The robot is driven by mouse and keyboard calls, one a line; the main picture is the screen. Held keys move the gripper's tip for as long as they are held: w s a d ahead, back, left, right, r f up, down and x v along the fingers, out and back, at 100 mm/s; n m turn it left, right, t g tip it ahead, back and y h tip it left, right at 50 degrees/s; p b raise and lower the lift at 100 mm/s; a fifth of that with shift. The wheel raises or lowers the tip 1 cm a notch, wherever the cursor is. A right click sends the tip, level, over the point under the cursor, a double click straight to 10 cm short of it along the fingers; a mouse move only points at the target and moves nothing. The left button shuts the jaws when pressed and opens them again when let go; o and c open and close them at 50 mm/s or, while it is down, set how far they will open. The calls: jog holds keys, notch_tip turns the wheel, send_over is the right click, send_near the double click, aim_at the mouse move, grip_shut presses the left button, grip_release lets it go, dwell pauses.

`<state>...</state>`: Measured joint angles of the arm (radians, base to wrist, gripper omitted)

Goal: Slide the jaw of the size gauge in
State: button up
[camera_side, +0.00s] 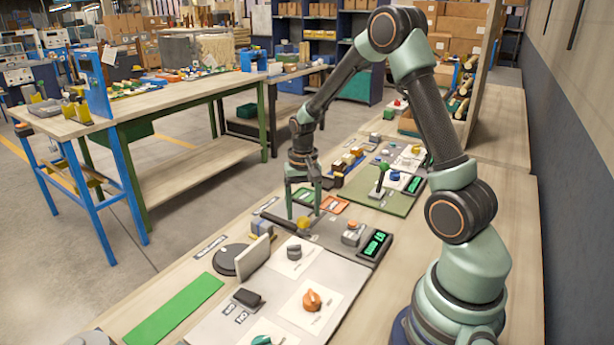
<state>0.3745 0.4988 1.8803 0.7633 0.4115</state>
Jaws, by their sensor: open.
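The size gauge appears to be the grey plate (335,231) with a dark bar (282,222) and a green-lit readout (375,243) at its right end. A small yellow piece (303,222) stands near the bar's right end; it may be the jaw's handle, but I cannot tell for sure. My gripper (304,210) points down over the gauge. Its two fingers are spread, one to each side of the yellow piece as seen here, with nothing held. Whether the fingers touch it is unclear.
In front lie a panel with an orange knob (312,300), a grey knob (294,251), an upright pale plate (253,257) and a green strip (175,310).

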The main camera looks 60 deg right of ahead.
jog(key=shift+f, duration=0.95)
grip_shut()
dwell(0.8)
